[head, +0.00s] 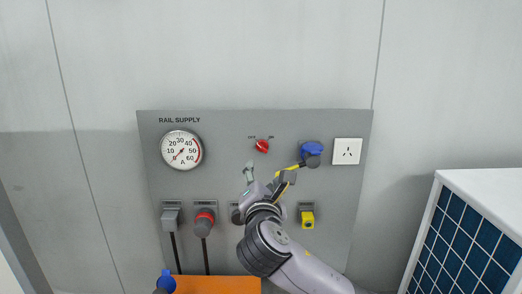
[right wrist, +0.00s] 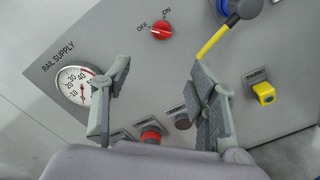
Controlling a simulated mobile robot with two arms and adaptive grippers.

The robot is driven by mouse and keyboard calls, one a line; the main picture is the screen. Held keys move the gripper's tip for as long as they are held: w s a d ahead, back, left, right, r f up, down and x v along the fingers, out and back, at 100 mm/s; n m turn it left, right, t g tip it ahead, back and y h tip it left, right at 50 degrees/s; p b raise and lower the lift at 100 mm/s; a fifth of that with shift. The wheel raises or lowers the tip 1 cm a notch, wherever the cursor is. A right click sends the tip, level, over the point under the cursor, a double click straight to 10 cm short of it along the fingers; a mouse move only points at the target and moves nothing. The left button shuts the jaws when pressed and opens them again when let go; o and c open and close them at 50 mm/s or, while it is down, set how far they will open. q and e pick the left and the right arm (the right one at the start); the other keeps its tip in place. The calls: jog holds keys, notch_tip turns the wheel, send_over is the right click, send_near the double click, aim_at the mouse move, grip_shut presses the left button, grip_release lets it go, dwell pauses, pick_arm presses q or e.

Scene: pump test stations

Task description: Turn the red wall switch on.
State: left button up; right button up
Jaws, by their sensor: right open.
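The red wall switch (head: 262,146) is a small round knob in the upper middle of the grey panel, between OFF and ON labels. It also shows in the right wrist view (right wrist: 160,31), beyond the fingertips. I cannot tell for sure which label the knob points to. My right gripper (head: 268,173) is open and empty, in front of the panel and below the switch in the head view. In the right wrist view its fingers (right wrist: 161,75) stand wide apart, with the switch ahead of the gap, untouched. My left gripper is not in view.
Below are a red connector (head: 204,222) and a yellow one (head: 307,219). An orange surface (head: 218,285) lies at the bottom.

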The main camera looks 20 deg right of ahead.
jog(key=p, duration=0.6)
send_near(261, 151)
jog(key=w, duration=0.1)
jog(key=w+d+r, duration=0.1)
jog(key=w, duration=0.3)
jog(key=shift+w+d+r, duration=0.2)
jog(key=shift+d+r, duration=0.05)
jog(key=shift+r, duration=0.15)
jog(key=shift+w+d+f, duration=0.1)
jog(key=shift+w+d, duration=0.05)
jog(key=shift+w, duration=0.4)
jog(key=c, duration=1.2)
jog(key=shift+o, duration=0.2)
